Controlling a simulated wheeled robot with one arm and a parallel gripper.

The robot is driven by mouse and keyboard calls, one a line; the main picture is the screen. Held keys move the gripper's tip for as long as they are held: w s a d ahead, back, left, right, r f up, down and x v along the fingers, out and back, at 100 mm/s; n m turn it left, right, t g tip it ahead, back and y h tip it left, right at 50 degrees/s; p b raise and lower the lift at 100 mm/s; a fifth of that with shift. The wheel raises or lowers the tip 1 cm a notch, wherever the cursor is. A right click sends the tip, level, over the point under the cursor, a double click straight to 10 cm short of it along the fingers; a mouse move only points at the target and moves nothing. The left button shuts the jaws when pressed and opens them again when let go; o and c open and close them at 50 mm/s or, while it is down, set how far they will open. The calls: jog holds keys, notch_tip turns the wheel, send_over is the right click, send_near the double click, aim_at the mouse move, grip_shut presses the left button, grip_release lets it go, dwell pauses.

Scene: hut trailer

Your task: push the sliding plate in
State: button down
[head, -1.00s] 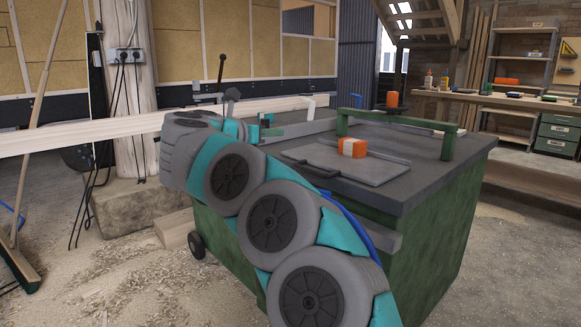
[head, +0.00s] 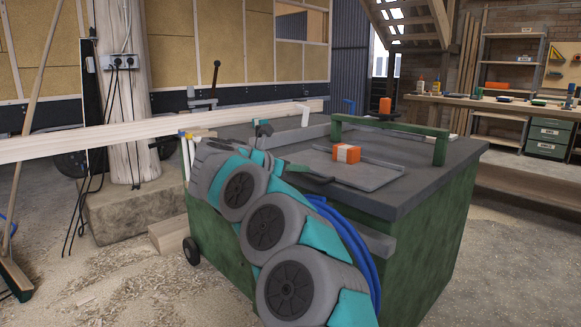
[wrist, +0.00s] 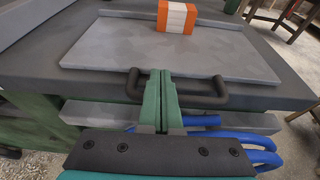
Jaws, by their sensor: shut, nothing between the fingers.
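The sliding plate (head: 374,176) is a flat grey sheet on the dark top of a green workbench; it also shows in the wrist view (wrist: 115,45). A dark bar handle (wrist: 208,101) runs along its near edge. An orange block with a white band (head: 346,153) stands on the plate, also seen in the wrist view (wrist: 177,17). My gripper (wrist: 161,73) is shut and empty. Its green fingers overlap the middle of the handle and hide part of it; I cannot tell whether they touch.
A green raised rail (head: 390,126) stands at the back of the dark bench top (head: 420,185). Blue hoses (wrist: 250,152) hang below the front edge in the wrist view. A long timber beam (head: 90,142) lies at left. Sawdust covers the floor.

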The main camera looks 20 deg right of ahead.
jog(key=shift+w+d, duration=0.1)
jog(key=shift+d, duration=0.1)
jog(key=shift+d, duration=0.1)
